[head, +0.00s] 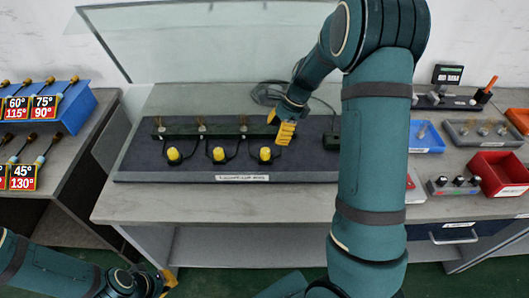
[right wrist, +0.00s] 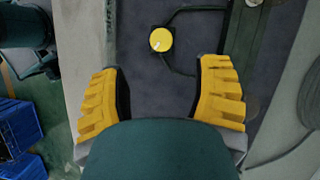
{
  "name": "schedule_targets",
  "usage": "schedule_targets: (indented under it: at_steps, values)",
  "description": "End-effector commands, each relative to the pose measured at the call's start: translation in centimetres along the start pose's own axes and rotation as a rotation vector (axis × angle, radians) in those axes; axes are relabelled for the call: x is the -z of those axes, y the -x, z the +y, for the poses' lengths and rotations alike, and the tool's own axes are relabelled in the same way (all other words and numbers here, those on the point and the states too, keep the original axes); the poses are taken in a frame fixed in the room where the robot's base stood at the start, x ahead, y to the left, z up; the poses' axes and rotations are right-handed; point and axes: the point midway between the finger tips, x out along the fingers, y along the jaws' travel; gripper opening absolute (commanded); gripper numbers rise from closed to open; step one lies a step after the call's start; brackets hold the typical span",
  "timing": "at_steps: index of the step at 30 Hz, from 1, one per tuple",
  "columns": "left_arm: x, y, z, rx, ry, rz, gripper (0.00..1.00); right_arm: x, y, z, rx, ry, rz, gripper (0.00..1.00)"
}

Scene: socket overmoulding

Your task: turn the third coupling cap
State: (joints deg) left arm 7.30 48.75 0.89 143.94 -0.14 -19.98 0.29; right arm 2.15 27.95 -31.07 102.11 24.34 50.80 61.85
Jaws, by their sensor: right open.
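Three yellow coupling caps sit in a row on the dark mat in the head view: the left one (head: 174,154), the middle one (head: 218,154) and the right one (head: 265,154). My right gripper (head: 285,132) is above the mat, just right of and behind the right cap. In the right wrist view its yellow fingers are spread with nothing between them (right wrist: 160,85). One round yellow cap (right wrist: 161,40) with a small white mark lies ahead of the fingertips, untouched. My left gripper (head: 168,281) is low at the bottom edge, away from the caps; its jaw opening is unclear.
A dark rail (head: 215,131) with several upright pieces runs behind the caps. A clear panel (head: 200,40) stands behind the bench. Blue (head: 426,137) and red (head: 500,174) trays are to the right. The bench front (head: 215,205) is clear.

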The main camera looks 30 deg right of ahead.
Motion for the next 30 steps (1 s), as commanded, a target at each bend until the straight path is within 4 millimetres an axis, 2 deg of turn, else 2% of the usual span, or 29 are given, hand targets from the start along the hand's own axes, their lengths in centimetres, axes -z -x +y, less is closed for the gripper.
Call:
schedule_targets:
  at_steps: [1,6,12,18,28,30]
  values:
    - [0.1,-0.5,-0.2,0.0,0.0,0.002,0.0,0.1,-1.4,0.1,-0.003,0.0,0.001,0.64]
    - [0.2,-1.4,-0.5,0.0,-0.001,0.007,0.0,0.1,-4.8,0.1,-0.003,0.0,0.001,0.64]
    - [0.3,-2.1,-0.8,0.001,-0.002,0.011,0.0,0.1,-7.8,0.0,-0.001,0.001,0.001,0.64]
    - [0.4,-2.5,-0.9,0.001,-0.002,0.014,0.0,0.1,-9.1,0.0,0.001,0.001,0.001,0.64]
    - [0.4,-2.4,-0.9,0.001,-0.002,0.014,0.0,0.0,-9.3,0.0,0.001,0.001,0.001,0.66]
    - [0.4,-2.4,-0.9,0.001,-0.002,0.014,0.0,0.0,-9.3,0.0,0.001,0.001,0.001,0.41]
